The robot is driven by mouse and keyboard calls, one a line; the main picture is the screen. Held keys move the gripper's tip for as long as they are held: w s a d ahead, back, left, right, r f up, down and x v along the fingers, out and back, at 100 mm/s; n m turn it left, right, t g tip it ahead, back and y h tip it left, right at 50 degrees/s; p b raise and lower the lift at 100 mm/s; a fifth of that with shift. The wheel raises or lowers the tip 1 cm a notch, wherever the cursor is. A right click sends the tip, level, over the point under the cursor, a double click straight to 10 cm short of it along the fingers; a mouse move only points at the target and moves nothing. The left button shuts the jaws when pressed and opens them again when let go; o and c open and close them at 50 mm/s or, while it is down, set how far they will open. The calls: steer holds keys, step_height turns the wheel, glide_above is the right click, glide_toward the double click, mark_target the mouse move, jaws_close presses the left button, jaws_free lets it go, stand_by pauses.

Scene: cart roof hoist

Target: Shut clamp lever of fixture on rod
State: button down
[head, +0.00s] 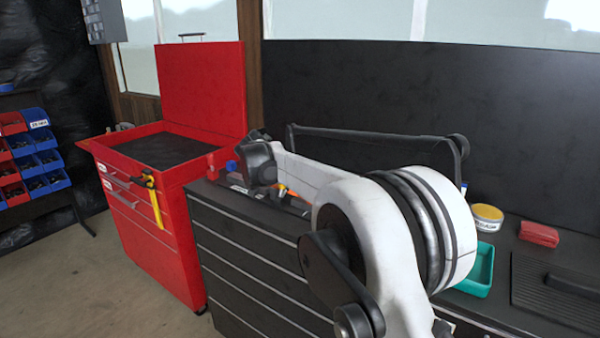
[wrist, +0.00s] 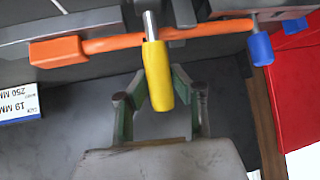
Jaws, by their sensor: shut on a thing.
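My gripper (wrist: 156,82) has its two green-and-grey fingers on either side of a yellow handle (wrist: 158,75) in the wrist view, shut on it. The handle sits on a short metal shaft and looks like the clamp lever. Behind it runs an orange bar (wrist: 105,46) with a thicker block at its left end, beside grey metal parts of what looks like the fixture (wrist: 75,25). I cannot tell which part is the rod. In the head view my arm hides the gripper and most of the fixture; an orange piece (head: 283,190) shows on the dark cabinet.
A blue handle (wrist: 260,48) hangs right of the fixture. A red tool cart (head: 150,220) with raised lid stands left of the dark cabinet (head: 250,255). A green tray (head: 482,272), yellow tin (head: 487,217) and red block (head: 539,233) lie to the right. A label (wrist: 18,103) shows at left.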

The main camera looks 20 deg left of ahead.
stand_by(0.3)
steer(key=c, duration=1.4)
jaws_free()
steer(key=shift+w, duration=0.1)
steer(key=v, duration=1.2)
steer(key=shift+d, duration=0.1)
